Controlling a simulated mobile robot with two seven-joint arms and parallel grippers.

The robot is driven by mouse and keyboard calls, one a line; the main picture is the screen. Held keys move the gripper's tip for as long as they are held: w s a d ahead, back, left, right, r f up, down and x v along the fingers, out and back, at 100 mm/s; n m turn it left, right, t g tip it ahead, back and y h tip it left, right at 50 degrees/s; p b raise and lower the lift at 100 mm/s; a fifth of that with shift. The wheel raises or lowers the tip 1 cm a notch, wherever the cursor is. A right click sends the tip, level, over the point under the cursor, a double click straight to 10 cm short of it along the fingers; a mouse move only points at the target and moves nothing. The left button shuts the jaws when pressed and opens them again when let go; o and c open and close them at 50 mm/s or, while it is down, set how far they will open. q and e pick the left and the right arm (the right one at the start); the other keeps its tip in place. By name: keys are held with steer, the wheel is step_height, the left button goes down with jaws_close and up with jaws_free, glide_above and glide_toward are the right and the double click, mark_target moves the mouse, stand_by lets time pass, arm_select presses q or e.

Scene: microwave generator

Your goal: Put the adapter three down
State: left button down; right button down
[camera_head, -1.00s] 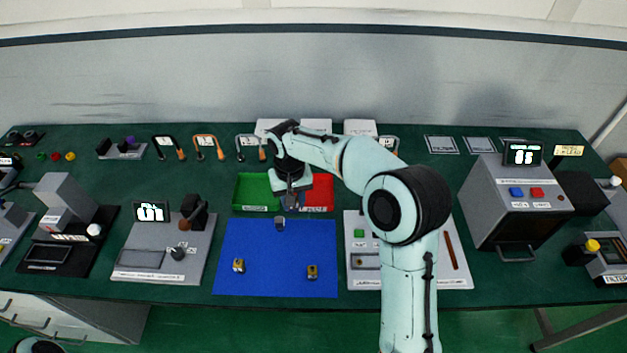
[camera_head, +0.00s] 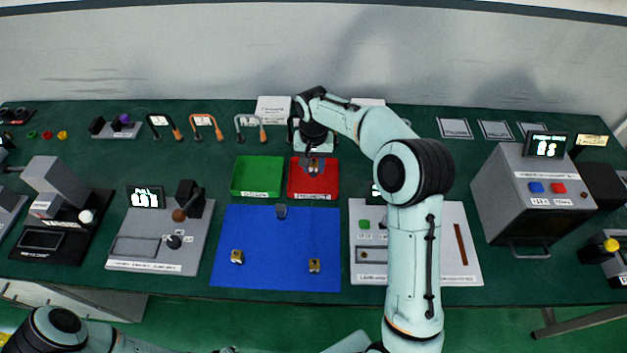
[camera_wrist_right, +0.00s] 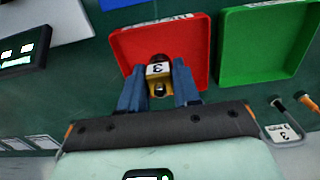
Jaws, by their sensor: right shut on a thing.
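Adapter three (camera_wrist_right: 158,72) is a small dark and yellow-brass part with a white label reading 3. My right gripper (camera_wrist_right: 159,78) is shut on it, with one blue-grey finger on each side. In the head view the right gripper (camera_head: 314,166) is over the red tray (camera_head: 325,188), and the adapter shows small between its fingers. The red tray (camera_wrist_right: 195,50) lies behind the adapter in the right wrist view. I cannot tell whether the adapter touches the tray floor. My left arm shows at the bottom left of the head view, but its gripper is not visible.
A green tray (camera_head: 257,176) stands left of the red one. A blue mat (camera_head: 270,270) in front holds two brass-coloured parts (camera_head: 237,257) (camera_head: 314,266) and a grey part (camera_head: 281,212). Looped handles (camera_head: 249,127) stand behind the trays. A lever panel (camera_head: 430,270) is at right.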

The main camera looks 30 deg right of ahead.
mark_target(314, 160)
steer(key=shift+w+f, duration=0.1)
steer(key=shift+f, duration=0.7)
arm_select(q)
steer(key=shift+s+f, duration=0.2)
steer(key=shift+f, duration=0.1)
arm_select(e)
steer(key=shift+f, duration=2.8)
steer(key=shift+f, duration=0.1)
steer(key=c, duration=0.8)
jaws_free()
step_height(314, 160, up, 12)
steer(key=shift+r+p, duration=0.15)
steer(key=shift+p, duration=0.2)
arm_select(q)
steer(key=shift+w+r, duration=0.75)
steer(key=shift+s, duration=0.15)
